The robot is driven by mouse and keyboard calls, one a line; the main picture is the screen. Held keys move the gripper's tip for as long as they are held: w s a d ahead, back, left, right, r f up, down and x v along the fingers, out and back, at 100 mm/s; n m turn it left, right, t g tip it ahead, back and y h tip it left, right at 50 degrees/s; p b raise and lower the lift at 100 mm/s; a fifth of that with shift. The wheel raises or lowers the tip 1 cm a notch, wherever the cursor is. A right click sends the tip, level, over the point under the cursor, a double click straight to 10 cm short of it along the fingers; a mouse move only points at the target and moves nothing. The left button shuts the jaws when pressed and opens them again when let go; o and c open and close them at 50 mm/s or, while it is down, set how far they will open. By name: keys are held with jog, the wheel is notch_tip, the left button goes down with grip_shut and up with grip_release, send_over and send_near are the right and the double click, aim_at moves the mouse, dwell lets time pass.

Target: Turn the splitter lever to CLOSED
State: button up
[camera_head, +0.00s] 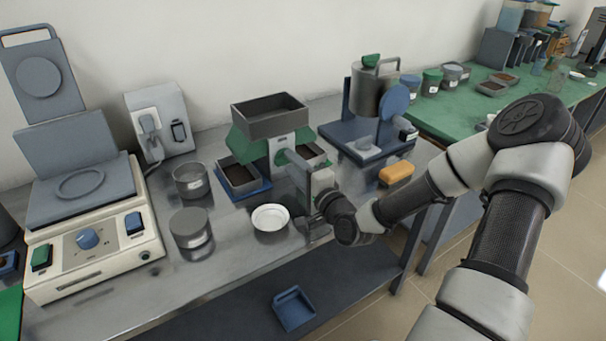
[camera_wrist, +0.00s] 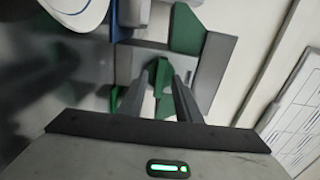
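The splitter (camera_head: 262,118) is a green body with a grey hopper on top, standing on the metal bench. Its front plate is light grey and faces my gripper. In the wrist view the splitter's green lever (camera_wrist: 161,76) shows between my fingertips. My gripper (camera_head: 297,163) is in front of the splitter, and in the wrist view (camera_wrist: 160,85) its two dark fingers stand apart on either side of the lever. I cannot tell whether either finger touches it. My gripper hides much of the lever in the head view, and I cannot read any position label.
Collecting pans (camera_head: 240,176) sit under the splitter. A white dish (camera_head: 270,217) lies in front, left of my gripper. Metal cans (camera_head: 190,228) and a balance (camera_head: 85,240) stand at left. A blue-based device (camera_head: 375,100) and orange block (camera_head: 396,173) are at right.

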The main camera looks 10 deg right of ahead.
jog(key=p+v, duration=0.1)
jog(key=v, duration=0.4)
jog(key=p+v, duration=0.1)
jog(key=v, duration=0.4)
jog(key=p+v, duration=0.2)
jog(key=v, duration=0.3)
jog(key=shift+s+d+r, duration=0.2)
jog(key=shift+r, duration=0.2)
jog(key=shift+s+d+f+p, duration=0.1)
jog(key=shift+s+p, duration=0.2)
jog(key=shift+s, duration=0.1)
jog(key=shift+s+d+f+p, duration=0.1)
jog(key=shift+s+f+p, duration=0.05)
jog(key=shift+s+p, duration=0.2)
jog(key=shift+s+f, duration=0.1)
jog(key=shift+f, duration=0.1)
